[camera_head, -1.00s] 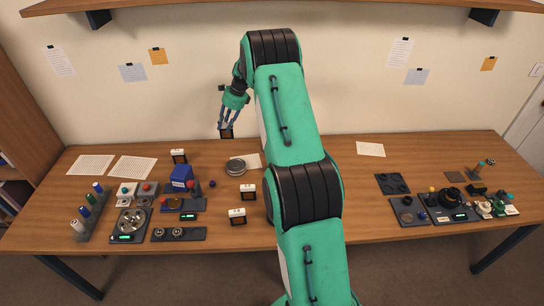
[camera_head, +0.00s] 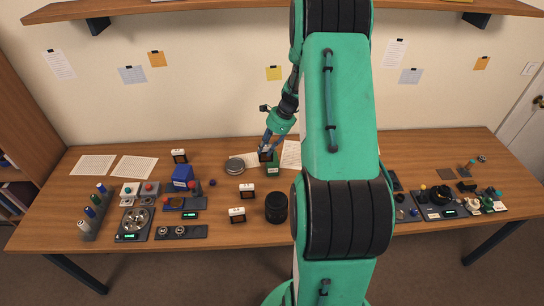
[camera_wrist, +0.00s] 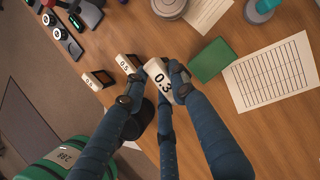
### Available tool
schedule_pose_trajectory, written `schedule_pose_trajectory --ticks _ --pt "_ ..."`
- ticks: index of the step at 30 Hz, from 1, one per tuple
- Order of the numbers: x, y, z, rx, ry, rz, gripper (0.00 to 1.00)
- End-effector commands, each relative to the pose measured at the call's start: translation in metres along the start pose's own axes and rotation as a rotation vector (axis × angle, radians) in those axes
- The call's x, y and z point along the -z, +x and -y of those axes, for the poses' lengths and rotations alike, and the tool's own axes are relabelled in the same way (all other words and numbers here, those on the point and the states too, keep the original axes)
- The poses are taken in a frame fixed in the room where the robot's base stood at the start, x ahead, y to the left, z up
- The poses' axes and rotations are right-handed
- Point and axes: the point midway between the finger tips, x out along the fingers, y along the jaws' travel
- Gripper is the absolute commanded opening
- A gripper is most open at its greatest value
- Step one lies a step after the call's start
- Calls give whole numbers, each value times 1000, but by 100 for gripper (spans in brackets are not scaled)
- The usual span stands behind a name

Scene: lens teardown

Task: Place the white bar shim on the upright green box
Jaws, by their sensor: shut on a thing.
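The white bar shim (camera_wrist: 157,73), marked 0.3, is held between the fingers of my gripper (camera_wrist: 165,84) in the wrist view. In the head view my gripper (camera_head: 267,146) is shut on the shim (camera_head: 265,156), which looks mostly dark there. The green box (camera_head: 272,169) stands on the table just below the held shim in the head view, and the shim overlaps its upper edge. In the wrist view the green box (camera_wrist: 211,60) is right of the shim, with a gap between them. I cannot tell the shim's exact height above the box.
Two similar shims marked 0.5 (camera_wrist: 98,79) (camera_wrist: 126,63) stand nearby. A black cylinder (camera_head: 276,207) stands in front of the green box. A round metal tin (camera_head: 235,165) is to its left and a printed sheet (camera_head: 291,154) to its right. My arm hides part of the right side.

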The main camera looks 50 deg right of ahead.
Motion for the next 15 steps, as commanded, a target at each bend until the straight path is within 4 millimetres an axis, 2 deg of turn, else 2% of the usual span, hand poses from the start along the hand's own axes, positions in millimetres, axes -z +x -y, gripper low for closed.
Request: schedule_pose_trajectory --ticks 1,6,10,15 --pt "6 -7 -13 1 2 0 0" --pt "24 -16 -52 -2 -4 0 0" --pt "32 -19 -73 -2 -8 0 0" --pt "38 -21 -89 -4 -11 0 0"
